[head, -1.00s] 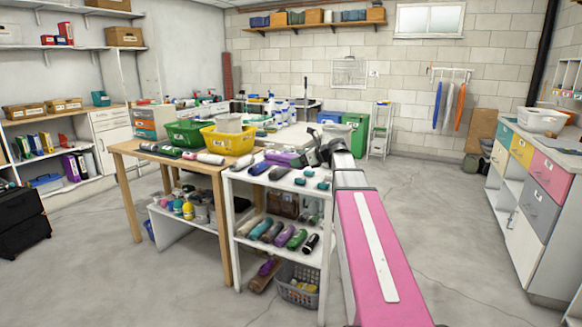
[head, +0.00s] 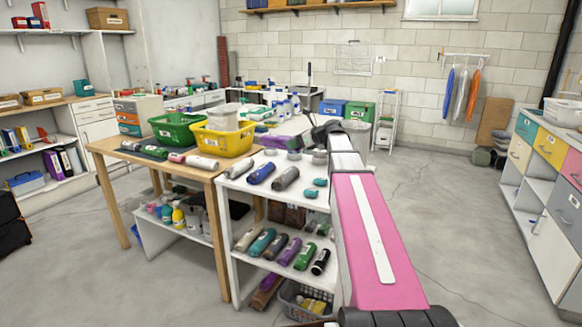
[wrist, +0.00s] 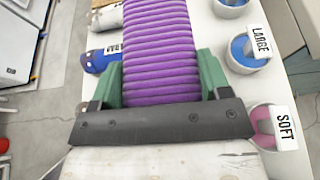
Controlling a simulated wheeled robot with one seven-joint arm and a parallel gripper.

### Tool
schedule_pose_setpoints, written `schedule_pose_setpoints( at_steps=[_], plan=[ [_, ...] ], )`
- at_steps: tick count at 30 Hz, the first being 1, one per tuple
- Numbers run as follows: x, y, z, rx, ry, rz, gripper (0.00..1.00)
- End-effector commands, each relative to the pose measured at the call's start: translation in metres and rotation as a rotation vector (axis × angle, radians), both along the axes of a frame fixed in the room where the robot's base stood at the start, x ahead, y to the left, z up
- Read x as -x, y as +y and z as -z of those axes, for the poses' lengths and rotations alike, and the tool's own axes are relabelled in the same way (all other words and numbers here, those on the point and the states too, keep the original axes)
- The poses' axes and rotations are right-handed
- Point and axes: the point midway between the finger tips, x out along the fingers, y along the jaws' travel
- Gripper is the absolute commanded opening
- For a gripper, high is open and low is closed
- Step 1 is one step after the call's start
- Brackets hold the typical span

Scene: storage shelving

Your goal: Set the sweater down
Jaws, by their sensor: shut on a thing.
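The sweater is a purple ribbed roll (wrist: 160,50) between the two green fingers of my gripper (wrist: 160,82) in the wrist view. My gripper is shut on it. Its far end runs out of the top of that view. In the head view, the purple sweater (head: 281,142) shows at the end of my arm, over the far part of the white shelf top (head: 262,205). My gripper (head: 312,136) is dark and small there. I cannot tell whether the sweater touches the surface.
Several rolled items, including a blue roll (head: 261,173) and a grey roll (head: 286,178), lie on the shelf top. Labelled cups, LARGE (wrist: 245,50) and SOFT (wrist: 275,127), stand right of the sweater in the wrist view. A yellow bin (head: 222,140) stands to the left.

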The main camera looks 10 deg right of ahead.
Motion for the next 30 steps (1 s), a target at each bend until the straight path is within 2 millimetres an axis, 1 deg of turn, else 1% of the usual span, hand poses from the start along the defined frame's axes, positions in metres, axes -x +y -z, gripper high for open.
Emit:
schedule_pose_setpoints(
  at_steps=[1,9,15,18,23,26,30],
  plan=[
    [-0.009,0.004,0.005,-0.002,0.0,-0.001,0.39],
    [-0.054,0.034,0.036,-0.002,0.001,-0.001,0.39],
    [-0.082,0.053,0.057,-0.001,0.0,-0.001,0.39],
    [-0.089,0.059,0.062,-0.001,0.0,-0.001,0.39],
    [-0.092,0.062,0.068,-0.001,-0.001,0.0,0.39],
    [-0.092,0.062,0.077,-0.001,0.001,0.001,0.39],
    [-0.092,0.061,0.096,0.0,0.0,0.001,0.39]
  ],
)
